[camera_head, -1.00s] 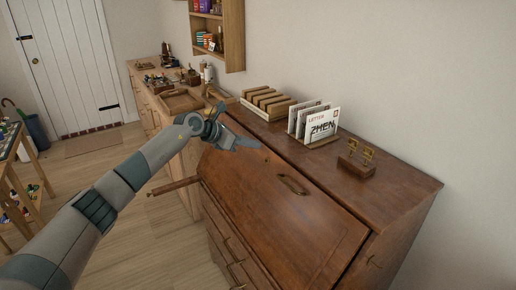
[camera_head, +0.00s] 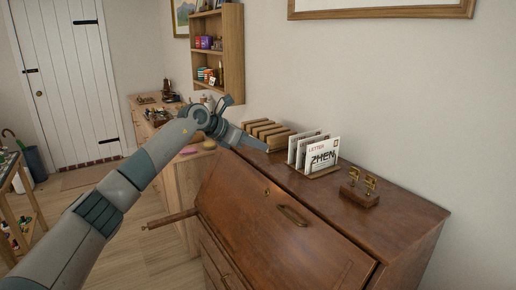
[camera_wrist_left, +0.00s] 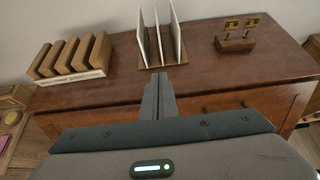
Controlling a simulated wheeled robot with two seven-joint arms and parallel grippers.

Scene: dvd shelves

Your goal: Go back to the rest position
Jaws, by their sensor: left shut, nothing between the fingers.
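My left gripper (camera_head: 254,144) comes in from the left in the head view and hangs in the air above the far end of the brown wooden desk (camera_head: 405,213). In the left wrist view its fingers (camera_wrist_left: 160,82) are together with nothing between them. They point toward the letter holder on the desk top, apart from it. My left arm (camera_head: 130,180) stretches across the left half of the head view. My right gripper is in neither view.
The desk's slanted front (camera_head: 270,230) is closed. On its top stand a slotted wooden rack (camera_head: 270,132), letters in a holder (camera_head: 320,152) and a small brass-hooked stand (camera_head: 359,191). A wall shelf (camera_head: 232,50) hangs behind. Floor (camera_head: 130,255) shows at left.

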